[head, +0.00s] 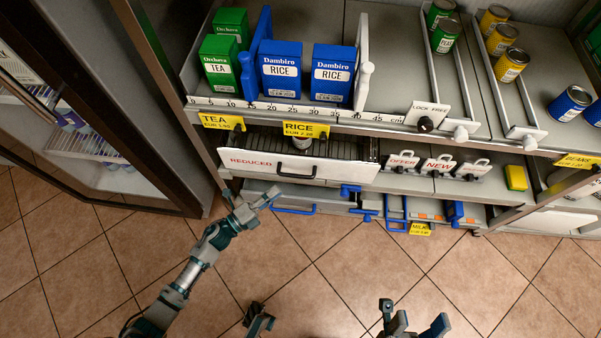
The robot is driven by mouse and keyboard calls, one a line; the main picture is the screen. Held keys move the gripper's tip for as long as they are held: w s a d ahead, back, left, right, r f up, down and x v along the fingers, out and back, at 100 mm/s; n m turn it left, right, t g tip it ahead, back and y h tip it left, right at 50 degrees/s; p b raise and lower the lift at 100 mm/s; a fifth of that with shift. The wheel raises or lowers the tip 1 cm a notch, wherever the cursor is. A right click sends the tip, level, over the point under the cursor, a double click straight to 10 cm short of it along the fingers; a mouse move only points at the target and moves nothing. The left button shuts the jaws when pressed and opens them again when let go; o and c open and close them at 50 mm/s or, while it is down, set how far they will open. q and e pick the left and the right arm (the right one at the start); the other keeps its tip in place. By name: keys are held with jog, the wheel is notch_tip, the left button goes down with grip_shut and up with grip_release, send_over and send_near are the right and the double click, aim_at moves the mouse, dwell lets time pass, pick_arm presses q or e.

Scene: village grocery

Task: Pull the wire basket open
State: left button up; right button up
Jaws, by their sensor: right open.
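The wire basket is on the middle level of the shelf unit. Its long white front panel (255,163) reads REDUCED and has a black bar handle (296,174) low in the middle. A strip of dark wire mesh shows behind the panel, with a can partly hidden inside. My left gripper (255,196) is below and left of the handle, apart from it, with its fingers seemingly spread and nothing between them. My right gripper (412,317) is open and empty at the bottom edge, over the floor, and partly cut off.
Above, the shelf holds green tea boxes (220,64), blue rice boxes (331,73) and cans. Below the basket is a lower level with blue handles (295,209). A dark-framed glass-doored cabinet (160,130) stands at left. The tiled floor (330,270) in front is clear.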

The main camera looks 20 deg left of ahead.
aim_at(297, 175)
pick_arm(q)
jog(key=b+x, duration=0.1)
jog(key=x, duration=0.7)
jog(key=shift+w+d+b, duration=0.15)
jog(key=shift+d+b, duration=0.1)
jog(key=shift+b, duration=0.05)
jog(key=shift+w+d+r, duration=0.1)
jog(key=shift+w+d, duration=0.05)
jog(key=shift+w, duration=0.3)
grip_shut()
